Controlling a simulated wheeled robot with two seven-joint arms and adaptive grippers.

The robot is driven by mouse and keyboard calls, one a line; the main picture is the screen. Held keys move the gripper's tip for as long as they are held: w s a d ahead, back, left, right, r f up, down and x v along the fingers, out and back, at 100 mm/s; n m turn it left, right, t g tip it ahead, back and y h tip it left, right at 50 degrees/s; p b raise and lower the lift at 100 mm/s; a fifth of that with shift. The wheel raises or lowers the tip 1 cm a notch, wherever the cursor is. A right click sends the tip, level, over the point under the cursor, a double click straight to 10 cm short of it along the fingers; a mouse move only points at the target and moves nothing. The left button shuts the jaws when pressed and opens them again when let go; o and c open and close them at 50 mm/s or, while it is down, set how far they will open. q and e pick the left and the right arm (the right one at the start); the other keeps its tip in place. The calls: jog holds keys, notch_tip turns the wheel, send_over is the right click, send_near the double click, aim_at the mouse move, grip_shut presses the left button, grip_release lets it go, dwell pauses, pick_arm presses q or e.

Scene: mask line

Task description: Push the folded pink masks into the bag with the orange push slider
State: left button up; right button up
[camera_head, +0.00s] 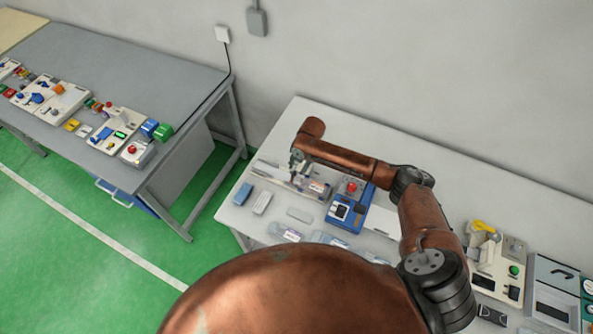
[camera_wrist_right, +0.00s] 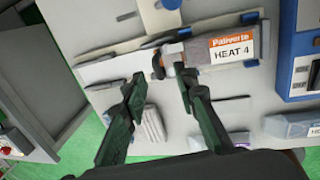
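My right gripper (camera_head: 296,160) is over a long pale tray (camera_head: 272,172) near the table's left end. In the right wrist view its two dark green fingers (camera_wrist_right: 160,74) are spread apart. A small dark piece with an orange-brown edge (camera_wrist_right: 158,64), perhaps the push slider, shows between the fingertips; I cannot tell whether they touch it. The bag (camera_wrist_right: 203,54), with a white and orange label reading "HEAT 4", lies just right of this piece. The bag also shows in the head view (camera_head: 318,188). I cannot make out pink masks. My left gripper is not in view.
A blue device with a red button (camera_head: 346,208) stands right of the bag. A blue block (camera_head: 242,194), a pale ridged block (camera_head: 263,203) and clear packets (camera_head: 285,232) lie along the front. More devices (camera_head: 497,262) stand at the right. The back of the table is bare.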

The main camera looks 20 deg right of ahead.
notch_tip(320, 180, up, 7)
jog(key=s+d, duration=0.1)
jog(key=shift+r, duration=0.2)
dwell(0.5)
